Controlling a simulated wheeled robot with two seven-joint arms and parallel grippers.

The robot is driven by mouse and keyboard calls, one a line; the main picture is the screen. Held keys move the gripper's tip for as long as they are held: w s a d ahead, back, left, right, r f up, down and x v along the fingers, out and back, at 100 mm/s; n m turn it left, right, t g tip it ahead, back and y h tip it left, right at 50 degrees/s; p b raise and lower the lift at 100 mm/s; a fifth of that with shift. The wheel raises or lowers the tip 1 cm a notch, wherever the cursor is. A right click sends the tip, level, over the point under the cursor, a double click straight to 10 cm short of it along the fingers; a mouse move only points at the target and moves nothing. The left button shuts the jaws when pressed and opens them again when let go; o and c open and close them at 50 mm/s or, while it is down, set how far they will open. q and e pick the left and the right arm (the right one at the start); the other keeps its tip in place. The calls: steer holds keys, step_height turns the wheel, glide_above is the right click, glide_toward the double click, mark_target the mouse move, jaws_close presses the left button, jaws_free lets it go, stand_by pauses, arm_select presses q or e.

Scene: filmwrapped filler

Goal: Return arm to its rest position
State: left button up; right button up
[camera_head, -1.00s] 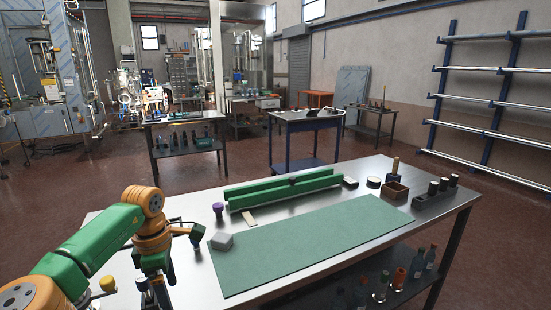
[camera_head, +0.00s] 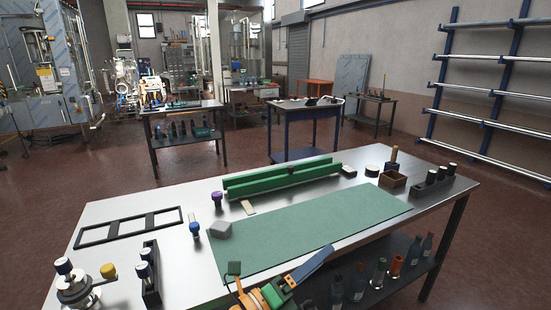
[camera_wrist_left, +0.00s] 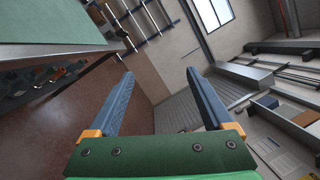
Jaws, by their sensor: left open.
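My left gripper (camera_head: 312,264) is at the bottom of the head view, in front of the table's near edge, with one blue finger clearly visible. In the left wrist view the two blue fingers of my left gripper (camera_wrist_left: 160,73) stand wide apart with nothing between them. They point past the table toward the wall and floor. My right gripper is in neither current view.
The metal table (camera_head: 150,215) carries a green mat (camera_head: 310,230), a green channel block (camera_head: 285,180), a grey block (camera_head: 220,229), a black frame (camera_head: 128,227) and a black bottle holder (camera_head: 149,275). Bottles stand on the shelf below.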

arm_select(q)
steer(key=a+f+n+t+y, duration=0.2)
steer(key=a+f+n+y, duration=0.2)
steer(key=a+n+y, duration=0.45)
steer(key=a+f+n+t+y, duration=0.2)
steer(key=a+f+n+y, duration=0.3)
steer(key=n, duration=0.7)
steer(key=s+a+f+n+g+y, duration=0.2)
steer(key=s+a+f+n+g, duration=0.2)
steer(key=s+a+f+n, duration=0.3)
steer(key=s+a+f+n+g, duration=0.2)
steer(key=s+f+g, duration=0.2)
steer(key=s, duration=0.5)
steer(key=s+a+f+n+g, duration=0.2)
steer(key=s+f+g, duration=0.2)
steer(key=s, duration=0.4)
step_height(320, 180, down, 16)
steer(key=s+g, duration=0.1)
steer(key=s, duration=0.1)
steer(key=s+a+f+g, duration=0.1)
steer(key=s+a+f, duration=0.1)
steer(key=s+f, duration=0.8)
steer(key=s+y, duration=0.1)
steer(key=s, duration=0.2)
steer(key=shift+a+f+g, duration=0.15)
steer(key=shift+f+g, duration=0.2)
steer(key=shift+g, duration=0.05)
